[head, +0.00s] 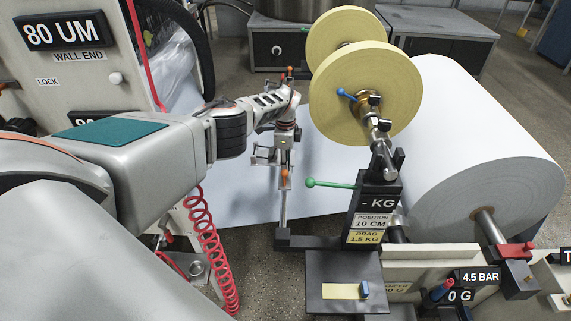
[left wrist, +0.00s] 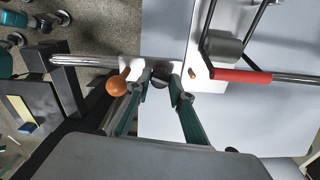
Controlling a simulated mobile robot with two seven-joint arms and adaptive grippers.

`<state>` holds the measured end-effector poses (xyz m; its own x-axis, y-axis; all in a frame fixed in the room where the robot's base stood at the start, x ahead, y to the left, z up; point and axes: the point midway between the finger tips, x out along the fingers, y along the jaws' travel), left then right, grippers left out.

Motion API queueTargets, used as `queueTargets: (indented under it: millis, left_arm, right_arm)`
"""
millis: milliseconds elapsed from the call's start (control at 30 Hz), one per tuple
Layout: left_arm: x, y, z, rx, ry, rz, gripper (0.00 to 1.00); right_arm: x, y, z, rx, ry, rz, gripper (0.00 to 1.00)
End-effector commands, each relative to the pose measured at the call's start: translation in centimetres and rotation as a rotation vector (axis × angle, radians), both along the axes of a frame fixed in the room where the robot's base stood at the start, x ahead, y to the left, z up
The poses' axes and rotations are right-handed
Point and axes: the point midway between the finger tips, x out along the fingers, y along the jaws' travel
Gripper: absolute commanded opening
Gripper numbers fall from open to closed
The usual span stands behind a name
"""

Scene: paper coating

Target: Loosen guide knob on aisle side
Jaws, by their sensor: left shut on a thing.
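In the left wrist view, my left gripper (left wrist: 158,86) has its two teal fingers closed in on a small dark knob (left wrist: 160,74) at a white plate. The fingers partly cover the knob. An orange ball (left wrist: 118,86) stands beside the left finger, apart from the grip. A chrome rod (left wrist: 90,61) runs to the plate from the left. In the head view, my left gripper (head: 270,155) hangs down by the guide rod, and its fingertips are hard to make out. An orange ball (head: 286,174) shows just below it. My right gripper is not in view.
Yellow tape rolls (head: 365,95) on a spindle and a green-tipped lever (head: 330,184) stand right of the gripper. A large white paper roll (head: 480,150) is behind. A red-sleeved bar (left wrist: 242,76) lies close right of the fingers. A red coiled hose (head: 210,245) hangs at left.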

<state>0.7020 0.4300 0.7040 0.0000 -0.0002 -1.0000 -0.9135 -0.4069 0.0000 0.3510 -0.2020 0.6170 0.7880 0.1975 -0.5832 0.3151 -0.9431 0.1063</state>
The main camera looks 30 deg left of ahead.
Motion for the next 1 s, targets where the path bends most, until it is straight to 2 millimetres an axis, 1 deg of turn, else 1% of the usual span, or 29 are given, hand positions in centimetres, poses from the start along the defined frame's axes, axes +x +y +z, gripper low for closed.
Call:
queueTargets:
  millis: [100, 333, 933, 967, 1000]
  left_arm:
    - [0.01, 0.10, 0.04, 0.002, 0.000, 0.058, 0.00]
    - [-0.01, 0.14, 0.02, 0.002, 0.000, 0.127, 0.00]
    - [-0.03, 0.13, 0.00, 0.001, 0.000, 0.155, 0.00]
    - [-0.03, 0.13, 0.00, 0.001, 0.000, 0.155, 0.29]
    - [-0.03, 0.13, -0.01, 0.001, 0.000, 0.155, 0.38]
  right_arm:
    - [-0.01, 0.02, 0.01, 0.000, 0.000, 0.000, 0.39]
    - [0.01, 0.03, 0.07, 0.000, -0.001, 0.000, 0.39]
    - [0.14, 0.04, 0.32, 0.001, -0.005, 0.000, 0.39]
    - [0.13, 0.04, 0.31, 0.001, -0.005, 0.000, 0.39]
    - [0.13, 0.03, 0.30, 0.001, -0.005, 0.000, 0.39]
